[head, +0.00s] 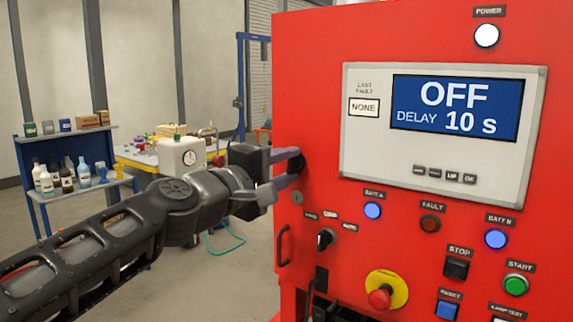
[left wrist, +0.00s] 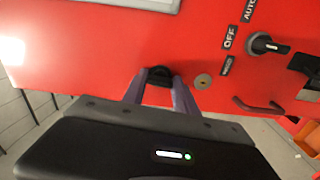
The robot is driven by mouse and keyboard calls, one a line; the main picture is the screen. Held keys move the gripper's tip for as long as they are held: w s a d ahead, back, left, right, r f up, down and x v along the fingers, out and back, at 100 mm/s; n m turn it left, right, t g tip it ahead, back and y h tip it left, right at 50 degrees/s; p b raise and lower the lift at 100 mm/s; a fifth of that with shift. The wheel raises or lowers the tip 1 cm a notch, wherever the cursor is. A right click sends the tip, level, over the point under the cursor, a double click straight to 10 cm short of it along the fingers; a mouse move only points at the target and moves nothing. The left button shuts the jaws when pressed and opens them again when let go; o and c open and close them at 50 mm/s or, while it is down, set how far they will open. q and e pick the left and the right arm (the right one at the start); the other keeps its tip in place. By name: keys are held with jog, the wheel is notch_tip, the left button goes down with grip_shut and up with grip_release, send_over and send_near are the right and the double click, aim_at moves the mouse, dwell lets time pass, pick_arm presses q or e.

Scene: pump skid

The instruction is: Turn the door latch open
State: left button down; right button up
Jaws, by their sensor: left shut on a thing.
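The red door (head: 330,60) of the control cabinet fills the right of the head view. A small black door latch (left wrist: 158,71) sits at the door's edge in the left wrist view. My left gripper (head: 290,168) reaches it from the left; its two fingers lie on either side of the latch and are shut on it. In the left wrist view the gripper (left wrist: 160,84) shows the latch between its fingertips. In the head view the fingers mostly hide the latch. The door looks closed. My right gripper is not in view.
Below the latch are a round key lock (head: 297,198), a black pull handle (head: 283,246) and a selector switch (head: 326,239). A display panel (head: 440,135) reads OFF. A red emergency button (head: 381,298) sits lower. Behind are a blue shelf (head: 62,135) with bottles and a workbench.

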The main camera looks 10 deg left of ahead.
pick_arm(q)
jog(key=shift+n, duration=0.5)
jog(key=c, duration=1)
grip_release()
jog(key=shift+o, duration=0.2)
jog(key=shift+s, duration=0.1)
jog(key=b+v, duration=0.1)
jog(key=v, duration=0.6)
jog(key=shift+s+a, duration=0.15)
jog(key=shift+s, duration=0.15)
